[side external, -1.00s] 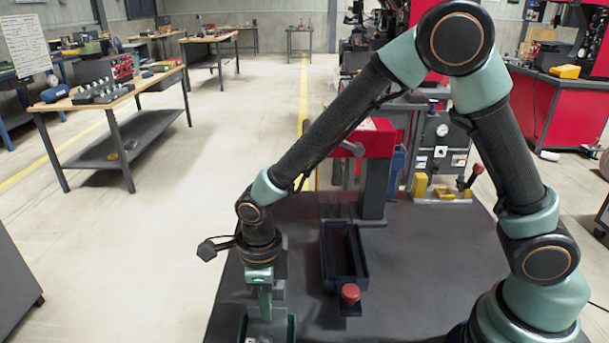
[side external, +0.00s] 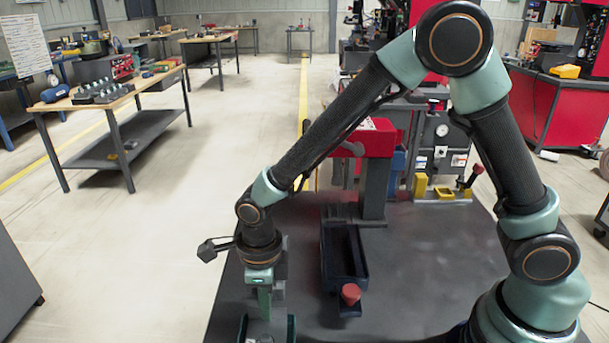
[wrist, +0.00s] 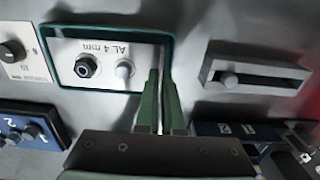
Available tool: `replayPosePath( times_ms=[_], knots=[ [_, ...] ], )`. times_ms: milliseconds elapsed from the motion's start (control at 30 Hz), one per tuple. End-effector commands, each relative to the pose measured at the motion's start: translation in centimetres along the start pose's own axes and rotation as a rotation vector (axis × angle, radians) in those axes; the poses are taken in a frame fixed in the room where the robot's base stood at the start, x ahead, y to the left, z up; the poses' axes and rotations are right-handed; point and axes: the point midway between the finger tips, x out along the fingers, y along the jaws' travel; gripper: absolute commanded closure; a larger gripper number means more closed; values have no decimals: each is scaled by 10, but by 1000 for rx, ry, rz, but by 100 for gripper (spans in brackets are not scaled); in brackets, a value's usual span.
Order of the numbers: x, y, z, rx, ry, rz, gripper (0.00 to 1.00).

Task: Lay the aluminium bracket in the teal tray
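The teal tray (wrist: 54,77) is a shallow teal-rimmed tray, seen at upper left of the wrist view. Its wall also shows at the bottom edge of the side view (side external: 291,327), where the frame cuts it off. A pale grey plate marked "AL 4 mm" (wrist: 104,64), apparently the aluminium bracket, lies flat inside the rim, with a dark ringed round feature and a pale one. My gripper (wrist: 161,74) points down at the tray's right end in the wrist view. Its green fingers are close together, with a narrow gap. Whether they still pinch the bracket's edge is unclear.
A grey slotted block (wrist: 259,76) stands right of the tray in the wrist view. A blue knobbed box (wrist: 28,125) is at lower left. A long dark blue bin (side external: 329,262) with a red knob (side external: 350,294) stands right of my gripper in the side view.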

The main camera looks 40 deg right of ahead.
Motion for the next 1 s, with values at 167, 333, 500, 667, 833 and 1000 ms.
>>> replayPosePath(
  times_ms=[167,333,500,667,833,1000],
  knots=[
    [3,0,0,0,-1,0,100],
    [6,0,1,0,-1,0,100],
    [9,0,0,0,-1,0,100],
    [12,0,0,0,0,0,100],
    [14,0,0,0,-1,0,69],
    [14,0,0,0,-1,0,61]
  ],
)
